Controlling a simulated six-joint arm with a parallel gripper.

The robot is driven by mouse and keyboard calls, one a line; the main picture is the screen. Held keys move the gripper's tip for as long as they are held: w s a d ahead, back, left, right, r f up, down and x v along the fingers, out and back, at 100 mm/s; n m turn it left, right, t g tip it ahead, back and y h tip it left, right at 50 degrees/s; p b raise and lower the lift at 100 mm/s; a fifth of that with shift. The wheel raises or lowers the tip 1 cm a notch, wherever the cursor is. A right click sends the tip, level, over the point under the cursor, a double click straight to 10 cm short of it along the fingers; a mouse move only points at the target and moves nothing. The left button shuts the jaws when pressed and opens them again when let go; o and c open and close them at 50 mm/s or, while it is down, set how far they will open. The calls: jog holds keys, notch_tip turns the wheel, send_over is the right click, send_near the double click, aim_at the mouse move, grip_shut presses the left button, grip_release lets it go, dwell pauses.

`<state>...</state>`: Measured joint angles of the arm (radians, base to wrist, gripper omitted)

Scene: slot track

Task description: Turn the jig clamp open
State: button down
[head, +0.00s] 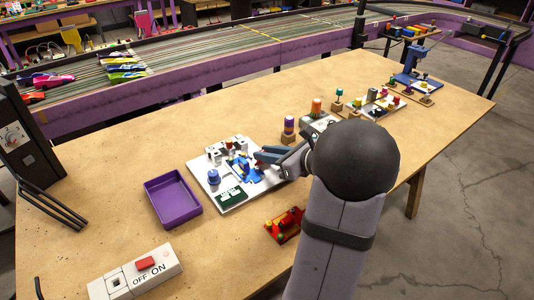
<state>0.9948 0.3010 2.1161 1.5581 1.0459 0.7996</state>
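A white jig plate (203,181) lies on the wooden table, left of my arm. The clamp's turn position is not clear.
A purple tray (172,198) stands left of the plate. An ON/OFF switch box (135,280) is at the front left. A red fixture (285,225) sits close to my arm. Several coloured pegs and fixtures (381,103) line the back right. Front table is mostly clear.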

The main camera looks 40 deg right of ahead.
jog(key=shift+p, duration=0.3)
jog(key=shift+d+r+n+y+p, duration=0.15)
jog(key=shift+n+y+p, duration=0.15)
jog(key=shift+n, duration=0.1)
jog(key=shift+n+y+p, duration=0.4)
jog(key=shift+y, duration=0.1)
jog(key=c, duration=1.6)
grip_release()
jog(key=shift+p+v, duration=0.35)
jog(key=shift+v, duration=3.25)
